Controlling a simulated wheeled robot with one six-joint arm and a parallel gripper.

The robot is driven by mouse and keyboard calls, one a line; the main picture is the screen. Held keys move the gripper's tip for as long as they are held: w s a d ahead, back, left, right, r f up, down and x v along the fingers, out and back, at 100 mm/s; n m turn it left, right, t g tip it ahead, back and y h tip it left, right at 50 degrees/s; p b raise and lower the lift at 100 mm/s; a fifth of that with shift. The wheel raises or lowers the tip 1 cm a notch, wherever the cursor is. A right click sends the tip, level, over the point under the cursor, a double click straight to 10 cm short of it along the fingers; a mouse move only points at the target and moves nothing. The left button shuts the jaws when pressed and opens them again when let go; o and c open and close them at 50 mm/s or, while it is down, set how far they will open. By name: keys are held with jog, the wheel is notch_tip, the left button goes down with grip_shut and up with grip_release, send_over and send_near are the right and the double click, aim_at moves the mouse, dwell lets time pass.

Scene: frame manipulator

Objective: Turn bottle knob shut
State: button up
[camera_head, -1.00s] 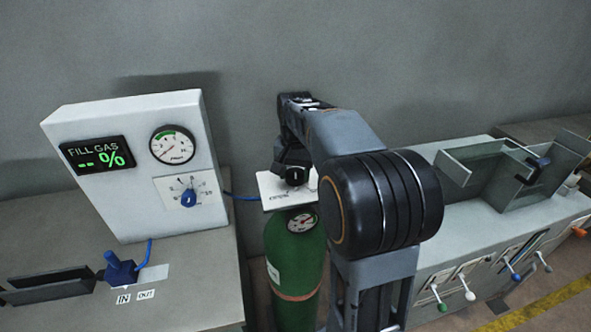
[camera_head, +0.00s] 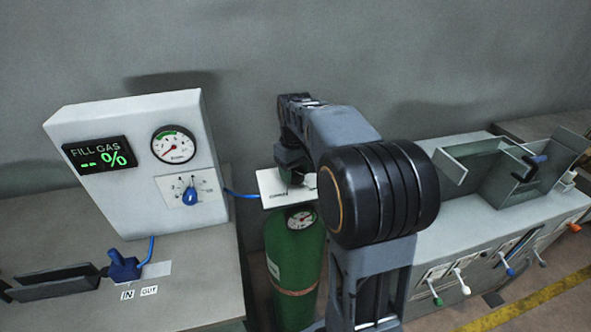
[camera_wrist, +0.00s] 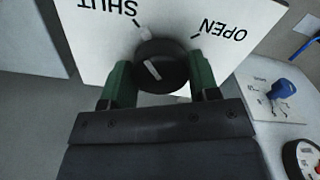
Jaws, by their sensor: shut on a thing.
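The black bottle knob (camera_wrist: 160,68) sits on a white plate (camera_wrist: 85,30) marked SHUT and OPEN, seen upside down in the wrist view. The knob's white line points up and left, towards the SHUT side. My gripper (camera_wrist: 161,80) has its green-padded fingers on both sides of the knob, shut on it. In the head view, my gripper (camera_head: 291,176) is at the white plate (camera_head: 270,190) above the green gas bottle (camera_head: 296,260). There, my arm hides part of the plate, and the knob is hard to make out.
Left of the bottle, a white panel (camera_head: 120,190) carries a FILL GAS display (camera_head: 99,155), a gauge (camera_head: 173,145) and a blue knob (camera_head: 190,196). A blue hose (camera_head: 240,195) runs to the plate. A bench with coloured levers (camera_head: 510,268) stands at right.

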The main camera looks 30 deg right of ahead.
aim_at(295, 172)
jog(key=shift+n, duration=0.8)
jog(key=o, duration=0.9)
notch_tip(295, 172, up, 14)
jog(key=shift+f, duration=0.1)
dwell(0.6)
